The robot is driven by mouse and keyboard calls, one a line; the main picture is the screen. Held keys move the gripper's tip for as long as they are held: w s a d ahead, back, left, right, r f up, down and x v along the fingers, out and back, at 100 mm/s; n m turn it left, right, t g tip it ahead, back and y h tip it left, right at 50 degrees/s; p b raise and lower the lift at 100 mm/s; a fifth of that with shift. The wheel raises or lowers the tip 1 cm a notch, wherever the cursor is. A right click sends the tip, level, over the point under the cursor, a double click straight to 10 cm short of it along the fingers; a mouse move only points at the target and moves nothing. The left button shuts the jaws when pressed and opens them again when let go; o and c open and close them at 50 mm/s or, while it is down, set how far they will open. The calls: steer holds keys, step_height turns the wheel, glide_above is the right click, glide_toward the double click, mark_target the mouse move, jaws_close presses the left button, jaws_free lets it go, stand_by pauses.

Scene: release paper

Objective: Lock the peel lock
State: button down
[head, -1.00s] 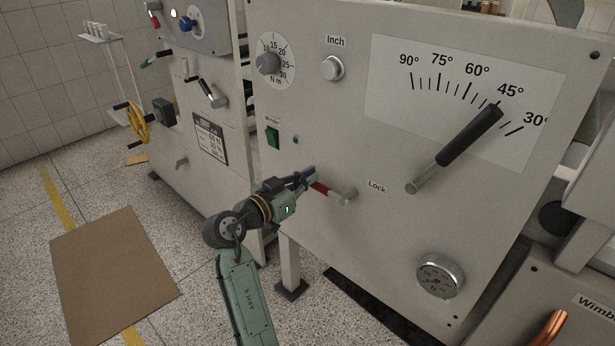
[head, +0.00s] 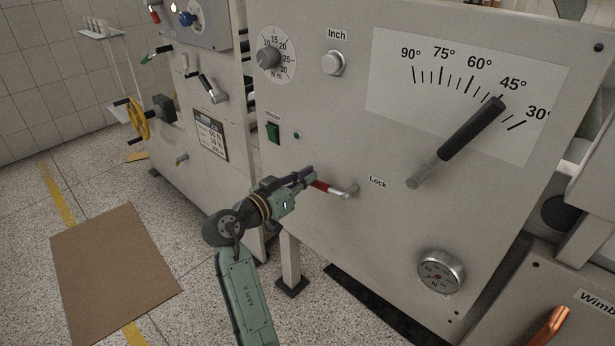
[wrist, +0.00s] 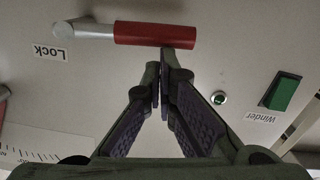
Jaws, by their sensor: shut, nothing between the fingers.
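The peel lock is a small lever with a red grip (head: 322,186) and a silver pivot end (head: 351,191), beside the "Lock" label (head: 378,182) on the grey panel. In the head view the lever points left from its pivot. My gripper (head: 308,174) is at the free end of the red grip. In the wrist view the red grip (wrist: 155,34) lies across the top, with my shut fingertips (wrist: 167,62) just below its free end. Nothing is between the fingers. I cannot tell whether a fingertip touches the grip.
A long black-handled lever (head: 470,130) stands near 45° on the scale. A green winder switch (head: 273,133), an Inch button (head: 333,63) and a torque dial (head: 269,58) are above my gripper. A round gauge (head: 441,271) is at lower right.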

steer(key=s+d+f+n+p, duration=0.1)
steer(key=s+d+f+n, duration=0.1)
steer(key=f+n, duration=0.8)
steer(key=shift+s+d+n+h, duration=0.3)
steer(key=shift+d+n, duration=0.35)
steer(key=shift+n, duration=0.55)
steer(key=shift+f, duration=0.1)
